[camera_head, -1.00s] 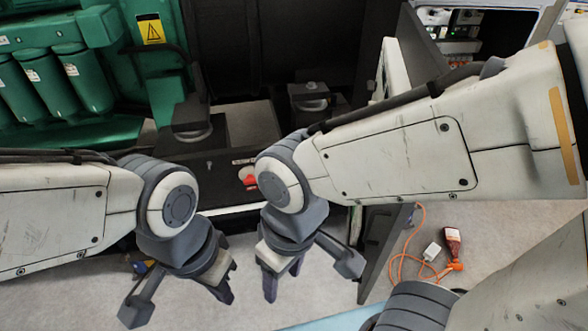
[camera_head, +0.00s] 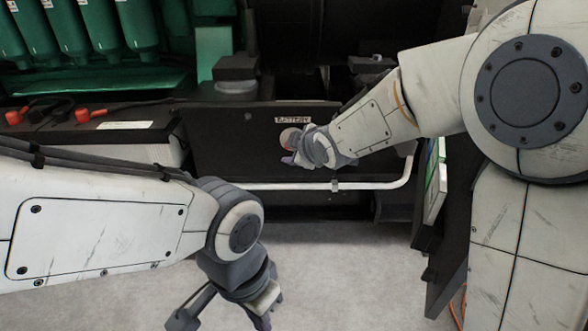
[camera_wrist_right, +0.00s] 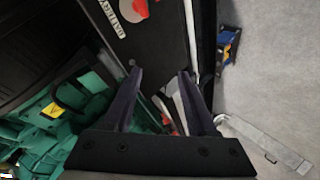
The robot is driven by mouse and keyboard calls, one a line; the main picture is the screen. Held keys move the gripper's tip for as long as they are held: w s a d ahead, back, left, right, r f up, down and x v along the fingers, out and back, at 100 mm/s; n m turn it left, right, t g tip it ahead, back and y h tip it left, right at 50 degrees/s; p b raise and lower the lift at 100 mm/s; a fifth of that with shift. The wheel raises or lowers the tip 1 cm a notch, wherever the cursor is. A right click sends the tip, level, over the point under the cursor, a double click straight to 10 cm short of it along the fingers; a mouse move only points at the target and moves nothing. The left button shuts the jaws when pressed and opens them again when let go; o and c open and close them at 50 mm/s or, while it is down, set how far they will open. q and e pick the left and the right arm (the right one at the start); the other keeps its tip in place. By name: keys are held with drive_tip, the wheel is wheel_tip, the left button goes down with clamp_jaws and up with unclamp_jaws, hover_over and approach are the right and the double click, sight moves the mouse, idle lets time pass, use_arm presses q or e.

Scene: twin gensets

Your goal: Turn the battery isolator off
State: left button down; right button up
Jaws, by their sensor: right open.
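The battery isolator (camera_head: 291,136) is a pale disc with a red part on a dark panel (camera_head: 222,150), under a white BATTERY label (camera_head: 292,120). In the right wrist view its red knob (camera_wrist_right: 133,9) is at the top edge, partly cut off, beside the label (camera_wrist_right: 117,20). My right gripper (camera_wrist_right: 158,72) is open and empty, its tips near the panel and short of the knob. In the head view the right gripper (camera_head: 291,160) is just below the isolator and partly hides it. My left gripper (camera_head: 226,318) is open and empty, low over the floor.
A white rail (camera_head: 270,186) runs across below the panel. Red terminals (camera_head: 83,115) and cables lie on the battery at left. An open dark door (camera_head: 452,235) stands at right. Green machinery (camera_head: 70,30) is behind. Grey floor (camera_head: 350,265) is clear in front.

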drive_tip(key=w+d+f+n+t+y+b, duration=0.1)
drive_tip(key=w+d+f+n+t+b, duration=0.2)
drive_tip(key=w+f+b, duration=0.5)
drive_tip(key=w+d+f+n+t+y+b, duration=0.2)
drive_tip(key=w+f+n+t+b, duration=0.15)
drive_tip(key=w+f+b, duration=0.5)
drive_tip(key=a+r+b+x, duration=0.1)
drive_tip(key=b+x, duration=0.3)
drive_tip(key=x, duration=0.4)
drive_tip(key=shift+s, duration=0.2)
drive_tip(key=shift+a+r+n+g, duration=0.1)
drive_tip(key=shift+n+g, duration=0.15)
clamp_jaws()
